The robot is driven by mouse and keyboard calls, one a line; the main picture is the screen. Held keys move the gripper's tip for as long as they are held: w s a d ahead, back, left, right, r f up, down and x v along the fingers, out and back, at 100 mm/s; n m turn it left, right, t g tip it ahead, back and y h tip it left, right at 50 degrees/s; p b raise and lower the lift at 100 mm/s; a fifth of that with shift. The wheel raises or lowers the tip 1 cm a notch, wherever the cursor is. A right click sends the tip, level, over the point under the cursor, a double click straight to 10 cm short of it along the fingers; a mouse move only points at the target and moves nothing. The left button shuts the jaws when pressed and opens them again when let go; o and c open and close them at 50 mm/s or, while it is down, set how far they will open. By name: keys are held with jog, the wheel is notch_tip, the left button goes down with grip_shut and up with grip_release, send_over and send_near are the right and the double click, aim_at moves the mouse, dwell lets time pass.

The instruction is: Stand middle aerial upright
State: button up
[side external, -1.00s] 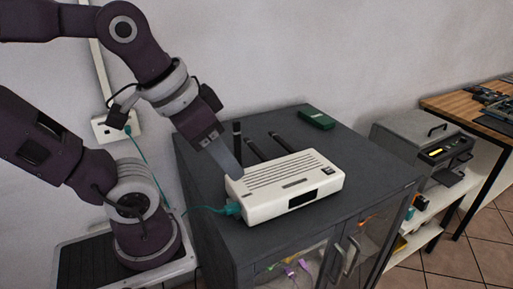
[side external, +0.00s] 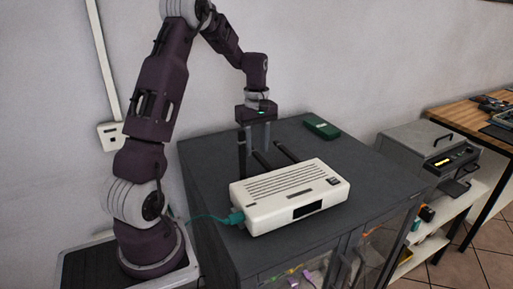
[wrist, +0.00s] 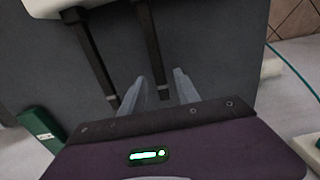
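The white router (side external: 300,188) sits on a dark grey cabinet, with three black aerials at its back. In the side view, the left aerial (side external: 242,158) stands upright. The middle aerial (side external: 261,159) and right aerial (side external: 286,152) lean back, low over the cabinet top. My gripper (side external: 258,148) points down behind the router, at the middle aerial's end. In the wrist view, its open fingers (wrist: 158,92) have what looks like the middle aerial (wrist: 150,50) between them, with gaps visible. The right aerial (wrist: 97,60) lies outside the fingers, on the left there.
A teal cable (side external: 207,218) plugs into the router's left end. A dark green box (side external: 322,127) lies at the cabinet's back. The cabinet top (side external: 365,180) is clear to the right. A wall stands behind; a grey machine (side external: 415,148) is beyond the cabinet.

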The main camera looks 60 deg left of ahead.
jog(key=shift+f, duration=0.4)
jog(key=shift+c, duration=0.5)
grip_shut()
jog(key=shift+d+r, duration=0.1)
dwell(0.6)
